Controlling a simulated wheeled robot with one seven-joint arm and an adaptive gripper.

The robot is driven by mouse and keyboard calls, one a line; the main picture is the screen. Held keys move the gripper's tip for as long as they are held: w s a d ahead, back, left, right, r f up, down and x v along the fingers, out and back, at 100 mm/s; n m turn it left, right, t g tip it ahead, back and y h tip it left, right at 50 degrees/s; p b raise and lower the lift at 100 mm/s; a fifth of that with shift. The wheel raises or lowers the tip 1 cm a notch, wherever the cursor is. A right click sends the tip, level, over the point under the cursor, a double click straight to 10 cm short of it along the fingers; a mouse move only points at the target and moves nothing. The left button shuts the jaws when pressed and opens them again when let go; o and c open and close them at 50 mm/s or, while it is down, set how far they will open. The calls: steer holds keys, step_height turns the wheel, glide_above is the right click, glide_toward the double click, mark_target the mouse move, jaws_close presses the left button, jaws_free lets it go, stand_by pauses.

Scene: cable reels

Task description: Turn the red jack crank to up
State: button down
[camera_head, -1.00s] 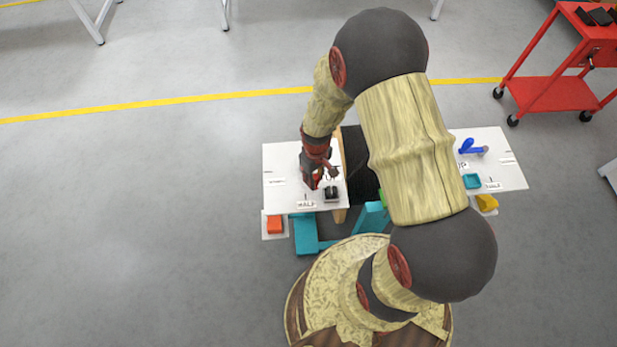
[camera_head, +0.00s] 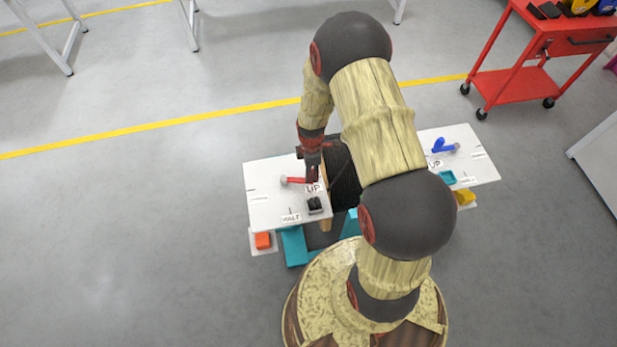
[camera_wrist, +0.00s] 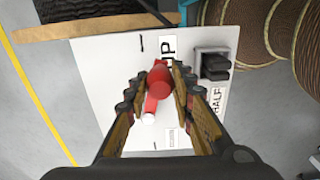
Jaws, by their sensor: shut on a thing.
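The red jack crank (camera_head: 296,180) is on the white panel (camera_head: 262,200) at the left. Its arm runs from the pale pivot to the right, toward the UP label (camera_head: 313,188). In the wrist view the red crank (camera_wrist: 153,103) runs from its white pivot end up toward the UP label (camera_wrist: 168,50). My gripper (camera_head: 312,176) is at the crank's outer end, beside the UP label. In the wrist view my gripper (camera_wrist: 156,80) has its fingers on both sides of the red handle, shut on it. The fingers partly hide the handle.
A black switch block (camera_head: 315,205) and the HALF label (camera_head: 291,217) are on the same panel. A dark reel (camera_head: 343,172) stands just right of it. A blue crank (camera_head: 444,146) is on the right panel. A red cart (camera_head: 515,90) stands back right. Floor at left is clear.

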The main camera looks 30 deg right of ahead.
steer(key=shift+w+d+n, duration=0.35)
steer(key=shift+w+n, duration=0.35)
steer(key=shift+n, duration=0.2)
steer(key=shift+w+d+n, duration=0.35)
steer(key=shift+w+n, duration=0.35)
steer(key=shift+n, duration=0.2)
steer(key=shift+w, duration=0.1)
steer(key=c, duration=1.5)
jaws_free()
steer(key=shift+r, duration=0.15)
step_height(320, 180, up, 12)
